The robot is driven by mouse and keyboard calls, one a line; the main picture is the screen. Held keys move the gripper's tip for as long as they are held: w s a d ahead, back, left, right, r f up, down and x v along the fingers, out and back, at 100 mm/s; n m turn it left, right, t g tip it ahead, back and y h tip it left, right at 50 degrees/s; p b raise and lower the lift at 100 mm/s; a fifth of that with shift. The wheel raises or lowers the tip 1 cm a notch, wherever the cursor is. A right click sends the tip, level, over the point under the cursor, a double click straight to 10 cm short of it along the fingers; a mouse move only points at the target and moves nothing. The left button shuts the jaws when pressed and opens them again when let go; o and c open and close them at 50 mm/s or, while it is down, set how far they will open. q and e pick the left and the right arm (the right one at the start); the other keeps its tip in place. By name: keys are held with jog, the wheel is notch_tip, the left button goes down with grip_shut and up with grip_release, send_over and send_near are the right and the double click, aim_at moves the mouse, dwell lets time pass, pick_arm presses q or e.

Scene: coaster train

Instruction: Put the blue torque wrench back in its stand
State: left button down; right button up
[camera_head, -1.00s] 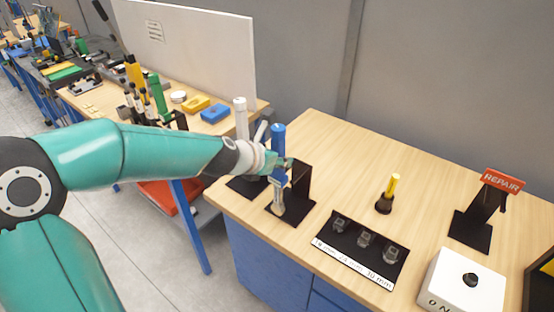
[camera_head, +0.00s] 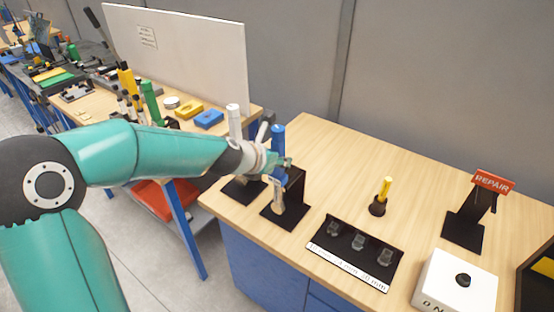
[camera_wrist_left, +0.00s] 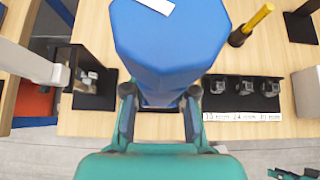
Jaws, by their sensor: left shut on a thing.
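The blue torque wrench (camera_head: 278,139) is upright at the black stand (camera_head: 294,195) on the left end of the wooden workbench. Its silver lower part hangs in front of the stand's upright. I cannot tell whether the wrench is seated in the stand. In the left wrist view the blue handle (camera_wrist_left: 170,40) fills the middle, between the fingers. A white wrench (camera_head: 234,122) stands at a second black stand just left of it. My right gripper is not in view.
A black socket tray (camera_head: 352,253) with three sockets lies right of the stand. Bare bench lies between the stands and the yellow tool.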

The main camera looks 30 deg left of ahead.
pick_arm(q)
jog(key=shift+w+r, duration=0.15)
jog(key=shift+w, duration=0.45)
jog(key=shift+w+d+p, duration=0.1)
jog(key=shift+w+p, duration=0.5)
jog(key=shift+w, duration=0.4)
jog(key=shift+s+f+b, duration=0.1)
jog(key=shift+f+b, duration=0.75)
dwell(1.0)
jog(key=c, duration=1)
grip_release()
jog(key=shift+o, duration=0.7)
jog(key=shift+d+f, duration=0.1)
jog(key=shift+f, duration=0.05)
